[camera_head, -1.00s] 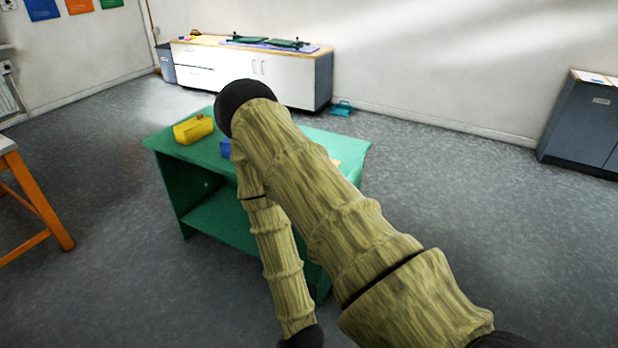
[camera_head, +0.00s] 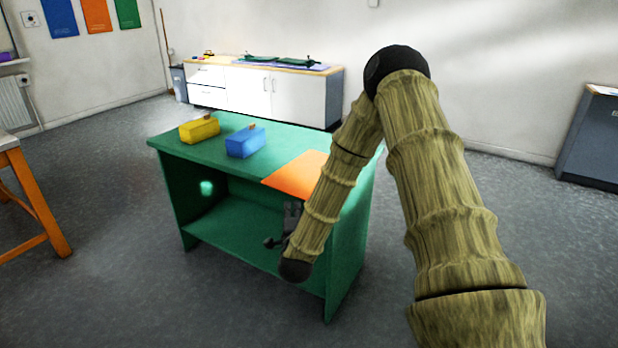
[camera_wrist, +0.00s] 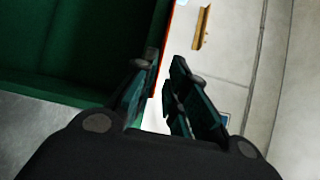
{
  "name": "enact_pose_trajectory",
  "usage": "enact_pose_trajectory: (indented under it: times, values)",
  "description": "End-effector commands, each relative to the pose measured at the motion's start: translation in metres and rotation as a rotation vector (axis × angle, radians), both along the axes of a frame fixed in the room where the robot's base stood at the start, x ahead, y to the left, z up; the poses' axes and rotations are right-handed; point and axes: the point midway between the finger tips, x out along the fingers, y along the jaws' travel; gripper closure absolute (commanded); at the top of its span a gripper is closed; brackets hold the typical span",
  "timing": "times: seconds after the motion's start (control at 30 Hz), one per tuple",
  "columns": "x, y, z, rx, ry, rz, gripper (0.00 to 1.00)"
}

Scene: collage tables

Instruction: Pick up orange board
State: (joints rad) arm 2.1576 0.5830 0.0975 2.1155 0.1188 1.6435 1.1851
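The orange board (camera_head: 296,175) lies flat on the right front part of the green table (camera_head: 190,153) in the head view. Its right part is hidden behind my arm. In the wrist view a thin orange-red edge (camera_wrist: 163,62), which looks like the board seen edge-on, runs between the fingers. My gripper (camera_wrist: 165,64) is open there, with one finger on each side of that line. I cannot tell whether the fingers touch it. In the head view my gripper is mostly hidden by my arm, below the tabletop at the table's front.
A yellow block-shaped case (camera_head: 199,130) and a blue one (camera_head: 245,142) stand on the table, left of the board. The table has an open lower shelf (camera_head: 235,228). A white cabinet (camera_head: 262,92) stands behind. An orange-legged table (camera_head: 40,205) is at the left. Floor in front is free.

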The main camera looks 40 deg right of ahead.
Motion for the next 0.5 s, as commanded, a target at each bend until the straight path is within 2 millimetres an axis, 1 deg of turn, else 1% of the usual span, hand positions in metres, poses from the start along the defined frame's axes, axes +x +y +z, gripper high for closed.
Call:
enact_pose_trajectory:
  times: [0.1, 0.23, 0.5]
  values:
    - [0.015, -0.009, 0.001, -0.002, -0.001, 0.001, 0.86]
    - [0.029, -0.018, 0.001, -0.002, 0.0, 0.001, 0.86]
    - [0.044, -0.025, 0.001, -0.002, 0.002, 0.003, 0.86]
